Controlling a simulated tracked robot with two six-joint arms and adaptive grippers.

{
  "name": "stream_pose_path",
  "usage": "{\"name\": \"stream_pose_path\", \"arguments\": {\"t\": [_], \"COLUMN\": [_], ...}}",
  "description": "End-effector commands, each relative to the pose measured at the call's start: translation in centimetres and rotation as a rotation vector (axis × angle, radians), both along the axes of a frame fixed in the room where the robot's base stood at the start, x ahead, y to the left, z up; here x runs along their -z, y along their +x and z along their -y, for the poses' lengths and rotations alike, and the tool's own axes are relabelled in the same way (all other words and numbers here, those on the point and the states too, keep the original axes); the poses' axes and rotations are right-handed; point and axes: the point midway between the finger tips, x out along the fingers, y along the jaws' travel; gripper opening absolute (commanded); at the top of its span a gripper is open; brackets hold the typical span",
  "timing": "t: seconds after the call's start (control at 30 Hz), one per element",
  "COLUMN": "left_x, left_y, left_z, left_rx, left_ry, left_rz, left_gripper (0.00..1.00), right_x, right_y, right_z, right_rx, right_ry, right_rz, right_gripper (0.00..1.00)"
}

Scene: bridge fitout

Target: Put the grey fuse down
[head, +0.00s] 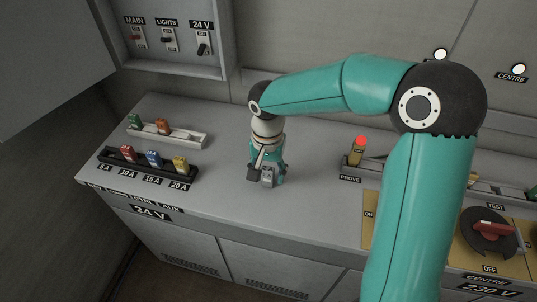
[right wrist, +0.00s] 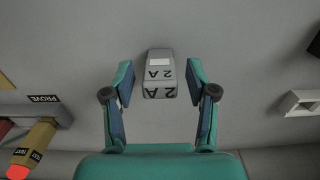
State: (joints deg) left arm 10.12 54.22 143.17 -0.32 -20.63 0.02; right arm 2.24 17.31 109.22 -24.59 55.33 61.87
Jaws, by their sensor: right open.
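The grey fuse (right wrist: 158,75), marked 2 A, rests on the grey counter top. In the right wrist view it is between and slightly beyond the two spread fingers of my right gripper (right wrist: 160,98), with a gap on each side. In the head view the fuse (head: 267,177) is at the lower end of my right gripper (head: 262,175), near the counter's middle. My right gripper is open and points down at the counter. My left gripper is in neither view.
A black fuse holder (head: 150,168) with several coloured fuses is at the left. A pale rack (head: 167,136) with a green and an orange fuse is behind it. A tester with a red tip (head: 360,145) stands by the PROVE label. Counter around the fuse is clear.

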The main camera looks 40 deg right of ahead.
Motion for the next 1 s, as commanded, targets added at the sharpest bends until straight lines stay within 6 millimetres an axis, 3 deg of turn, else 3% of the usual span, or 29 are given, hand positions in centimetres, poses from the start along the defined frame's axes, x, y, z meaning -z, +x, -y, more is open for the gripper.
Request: {"name": "stream_pose_path", "arguments": {"t": [0.53, 0.7, 1.0], "left_x": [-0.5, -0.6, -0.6], "left_y": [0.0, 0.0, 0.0], "left_z": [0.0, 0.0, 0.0], "left_rx": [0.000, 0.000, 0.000], "left_ry": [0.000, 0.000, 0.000], "left_rz": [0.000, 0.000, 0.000], "left_gripper": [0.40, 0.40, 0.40], "right_x": [-9.9, -11.3, -11.5], "right_y": [0.1, 0.1, 0.1], "right_z": [-0.1, -0.1, -0.1], "right_rx": [-0.002, -0.002, -0.002], "right_ry": [0.000, 0.001, 0.001], "right_rz": [0.005, 0.001, 0.001], "right_gripper": [0.57, 0.57, 0.57]}}
